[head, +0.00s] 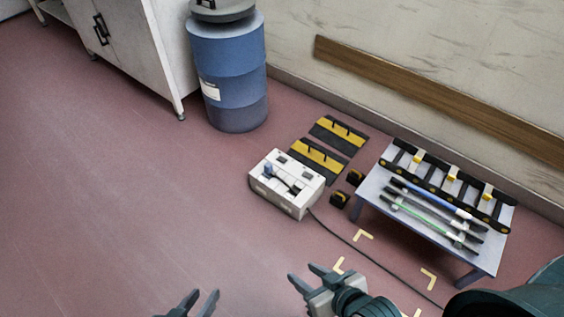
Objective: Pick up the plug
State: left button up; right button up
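A white box (272,197) like a socket unit stands on the floor near the middle of the head view. On its top are dark openings, a small blue upright piece (268,170) and a small dark piece (296,187); I cannot tell for certain which of these is the plug. My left gripper (203,294) is at the bottom edge, open and empty, apart from the box. My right gripper (302,272) is right of it, also open and empty, below the box in the picture and not touching it.
A dark cable (362,251) runs from the box to the lower right. A low table (379,190) with rods and a black rack stands right. Yellow-black plates (318,157) lie behind the box. A blue barrel (237,75) and white cabinet (147,50) stand behind. The left floor is clear.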

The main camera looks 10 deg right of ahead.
aim_at(269, 172)
jog(key=i+j+z, duration=0.1)
jog(key=i+z, duration=0.25)
jog(key=i+j+z, duration=0.2)
jog(key=i+z, duration=0.15)
jog(key=i, duration=0.2)
jog(key=i+j+z, duration=0.35)
jog(key=i+l, duration=0.05)
